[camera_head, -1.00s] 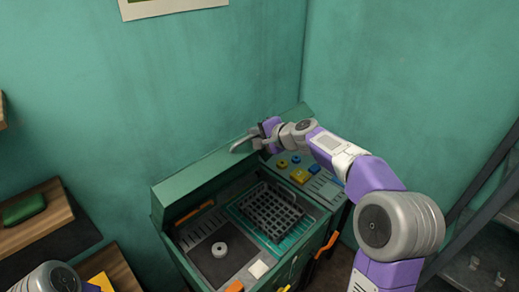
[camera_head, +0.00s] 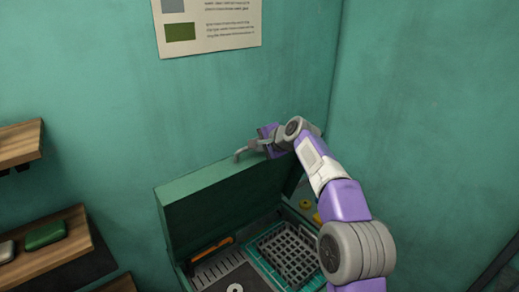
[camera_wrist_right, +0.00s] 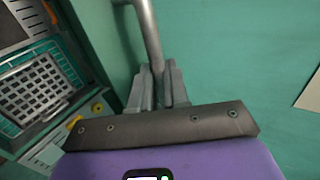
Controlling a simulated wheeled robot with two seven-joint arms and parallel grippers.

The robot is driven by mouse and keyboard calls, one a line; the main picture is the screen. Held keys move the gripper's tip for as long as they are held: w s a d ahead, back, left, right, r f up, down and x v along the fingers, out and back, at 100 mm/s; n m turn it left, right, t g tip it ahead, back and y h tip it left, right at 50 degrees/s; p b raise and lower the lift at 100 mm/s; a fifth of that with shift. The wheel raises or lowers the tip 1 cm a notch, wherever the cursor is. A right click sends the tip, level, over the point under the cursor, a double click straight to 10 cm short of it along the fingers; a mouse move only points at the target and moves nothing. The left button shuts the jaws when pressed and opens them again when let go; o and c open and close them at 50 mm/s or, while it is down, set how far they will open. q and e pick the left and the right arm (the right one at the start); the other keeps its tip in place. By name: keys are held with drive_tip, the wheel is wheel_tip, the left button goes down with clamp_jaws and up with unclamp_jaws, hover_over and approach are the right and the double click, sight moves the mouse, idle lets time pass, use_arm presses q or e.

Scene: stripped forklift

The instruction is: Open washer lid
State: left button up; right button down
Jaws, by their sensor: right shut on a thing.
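The washer is a green cabinet with its green lid (camera_head: 222,202) raised along the back, standing steeply in the head view. A grey bar handle (camera_head: 243,152) is at the lid's top edge. My right gripper (camera_head: 258,146) is shut on this handle at the top of the lid. In the right wrist view the handle (camera_wrist_right: 149,38) runs down between the two fingers of my right gripper (camera_wrist_right: 159,85). Inside the washer a dark grid rack (camera_head: 290,252) sits on a teal tray. My left gripper is not in view.
An orange-handled tool (camera_head: 212,249) and a pale ring (camera_head: 235,288) lie left of the rack. Yellow knobs (camera_head: 304,204) are at the right, partly behind my arm. Wooden shelves (camera_head: 50,242) are on the left. The green wall (camera_head: 110,90) is close behind the lid.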

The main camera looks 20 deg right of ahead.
drive_tip(key=shift+w+a+f, duration=0.25)
drive_tip(key=shift+f, duration=0.15)
drive_tip(key=c, duration=1.4)
unclamp_jaws()
drive_tip(key=shift+o, duration=0.9)
drive_tip(key=shift+w, duration=0.15)
drive_tip(key=shift+r, duration=0.1)
drive_tip(key=shift+s+d+r, duration=0.1)
drive_tip(key=shift+s+r, duration=0.05)
drive_tip(key=shift+s, duration=0.1)
drive_tip(key=b+v, duration=0.1)
drive_tip(key=v, duration=0.6)
drive_tip(key=shift+r+b, duration=0.15)
drive_tip(key=shift+b, duration=0.2)
drive_tip(key=shift+w, duration=0.1)
